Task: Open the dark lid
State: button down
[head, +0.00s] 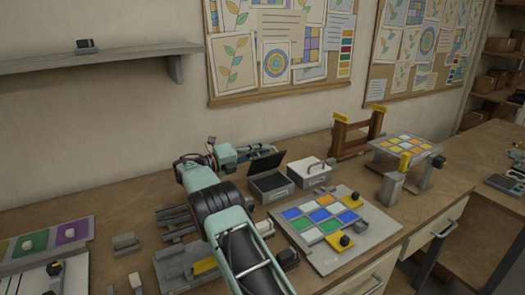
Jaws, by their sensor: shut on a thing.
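The dark lid (266,162) stands raised and tilted on its grey box (272,195) in the middle of the worktable. The box's opening shows below the lid. My gripper (254,151) is at the upper left edge of the lid, shut on it. The fingertips are small in the view and partly hidden, so the exact grasp point is hard to see.
A box with a white lid (310,170) stands close on the right. A board of coloured tiles (322,255) lies in front. A brown wooden frame (353,147) and a raised tile stand (405,150) are farther right. Grey fixtures (180,218) lie left of my arm.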

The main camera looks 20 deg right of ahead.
jog(key=shift+w+r, duration=0.15)
jog(key=shift+w, duration=0.15)
jog(key=shift+w+a, duration=0.15)
jog(key=shift+w, duration=0.65)
jog(key=shift+w+a, duration=0.1)
jog(key=shift+w, duration=0.05)
jog(key=c, duration=2.1)
grip_release()
jog(key=v, duration=0.7)
jog(key=shift+a, duration=0.3)
